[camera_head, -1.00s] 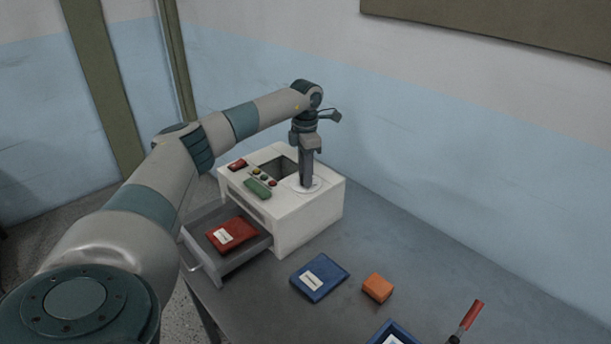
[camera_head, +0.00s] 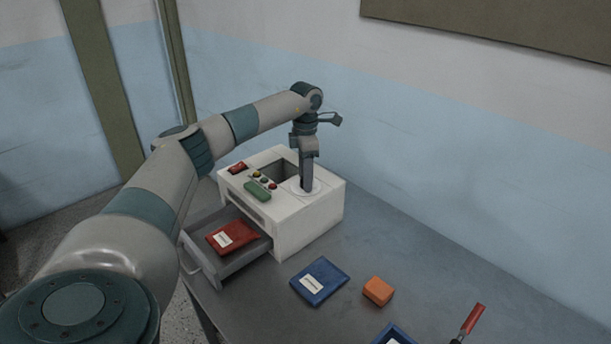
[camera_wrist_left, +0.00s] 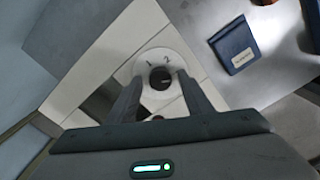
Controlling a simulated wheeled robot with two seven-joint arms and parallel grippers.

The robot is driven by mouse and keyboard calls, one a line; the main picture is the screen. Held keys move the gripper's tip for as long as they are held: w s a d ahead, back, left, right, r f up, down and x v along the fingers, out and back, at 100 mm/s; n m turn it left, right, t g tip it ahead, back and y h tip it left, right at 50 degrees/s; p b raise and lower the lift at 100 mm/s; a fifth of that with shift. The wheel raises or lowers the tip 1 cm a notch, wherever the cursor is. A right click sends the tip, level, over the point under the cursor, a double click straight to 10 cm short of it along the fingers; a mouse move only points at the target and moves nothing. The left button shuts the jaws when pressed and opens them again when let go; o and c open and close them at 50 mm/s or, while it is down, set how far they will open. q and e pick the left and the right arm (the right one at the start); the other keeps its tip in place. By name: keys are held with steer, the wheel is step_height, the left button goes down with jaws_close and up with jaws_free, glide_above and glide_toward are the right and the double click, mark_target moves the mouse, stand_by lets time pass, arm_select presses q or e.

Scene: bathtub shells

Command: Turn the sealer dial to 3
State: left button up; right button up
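The sealer (camera_head: 308,227) is a white box on the table, with its dial (camera_head: 318,187) on the top at the right. In the left wrist view the dial (camera_wrist_left: 178,60) is a white disc with a dark knob (camera_wrist_left: 160,79) in the middle. The numbers 1 and 2 show at its far side; the rest is hidden by my fingers. My left gripper (camera_head: 306,188) points down over the dial. In the left wrist view its fingers (camera_wrist_left: 160,88) stand apart on either side of the knob, with white disc showing between. My right gripper is not in view.
The sealer's top has an opening (camera_head: 280,169), a red switch (camera_head: 238,168), a green part (camera_head: 257,191) and small coloured buttons. An open drawer (camera_head: 236,266) holds a red packet (camera_head: 232,237). A blue packet (camera_head: 319,281), an orange block (camera_head: 378,291) and a red-handled tool (camera_head: 472,320) lie on the table.

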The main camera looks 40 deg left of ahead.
arm_select(q)
steer(key=shift+r+b, duration=0.35)
steer(key=shift+r, duration=0.5)
step_height(320, 180, up, 16)
steer(key=b, duration=0.3)
steer(key=shift+f, duration=0.15)
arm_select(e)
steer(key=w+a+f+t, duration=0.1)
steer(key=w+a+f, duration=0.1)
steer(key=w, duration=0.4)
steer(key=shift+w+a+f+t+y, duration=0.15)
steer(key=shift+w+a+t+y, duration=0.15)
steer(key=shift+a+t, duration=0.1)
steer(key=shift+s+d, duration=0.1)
